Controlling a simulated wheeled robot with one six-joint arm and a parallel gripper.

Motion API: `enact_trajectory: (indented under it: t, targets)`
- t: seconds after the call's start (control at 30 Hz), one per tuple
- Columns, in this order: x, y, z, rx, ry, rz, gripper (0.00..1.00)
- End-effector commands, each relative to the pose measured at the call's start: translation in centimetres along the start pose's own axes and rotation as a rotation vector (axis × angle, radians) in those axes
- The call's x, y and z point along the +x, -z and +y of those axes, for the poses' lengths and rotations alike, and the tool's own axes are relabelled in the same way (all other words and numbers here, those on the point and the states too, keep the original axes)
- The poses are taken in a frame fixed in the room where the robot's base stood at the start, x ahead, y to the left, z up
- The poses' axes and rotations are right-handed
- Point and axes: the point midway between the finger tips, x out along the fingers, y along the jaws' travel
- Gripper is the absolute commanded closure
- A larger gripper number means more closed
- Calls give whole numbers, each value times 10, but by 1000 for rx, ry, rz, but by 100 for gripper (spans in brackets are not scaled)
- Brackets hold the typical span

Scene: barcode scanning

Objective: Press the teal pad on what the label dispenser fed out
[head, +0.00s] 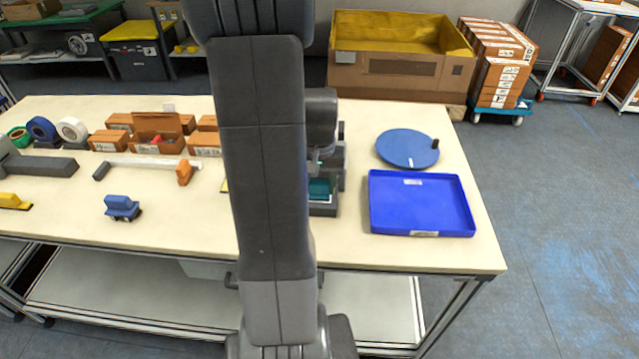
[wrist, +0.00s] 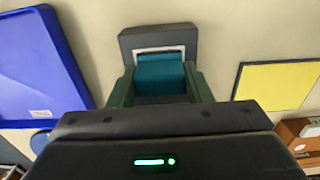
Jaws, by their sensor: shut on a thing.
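The teal pad (wrist: 161,74) sits between the two green fingers of my gripper (wrist: 161,88) in the wrist view, and the gripper is shut on it. The pad is over a dark grey device, apparently the label dispenser (wrist: 158,37). A white edge, perhaps the fed-out label (wrist: 160,49), shows along the pad's far side; the rest is hidden under the pad. I cannot tell whether the pad touches it. In the head view, the teal pad (head: 320,188) shows beside my arm, above the grey dispenser (head: 324,208); my arm hides much of this area.
A blue tray (head: 420,228) and a round blue turntable (head: 400,146) with a dark knob stand to the right. A yellow square (wrist: 277,86) lies beside the dispenser. Tape rolls, small cardboard boxes and a blue stamp-like object (head: 122,207) are to the left.

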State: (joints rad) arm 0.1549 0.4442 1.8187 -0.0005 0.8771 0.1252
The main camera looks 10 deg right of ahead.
Motion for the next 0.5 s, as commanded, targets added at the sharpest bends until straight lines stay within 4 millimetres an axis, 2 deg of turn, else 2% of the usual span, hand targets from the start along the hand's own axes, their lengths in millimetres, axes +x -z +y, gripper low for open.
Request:
enact_trajectory:
  t: [0.27, 0.5]
  targets:
    - [0, -1, 0, 1, 0, -5, 80]
    - [-18, -1, 0, 1, 0, -4, 80]
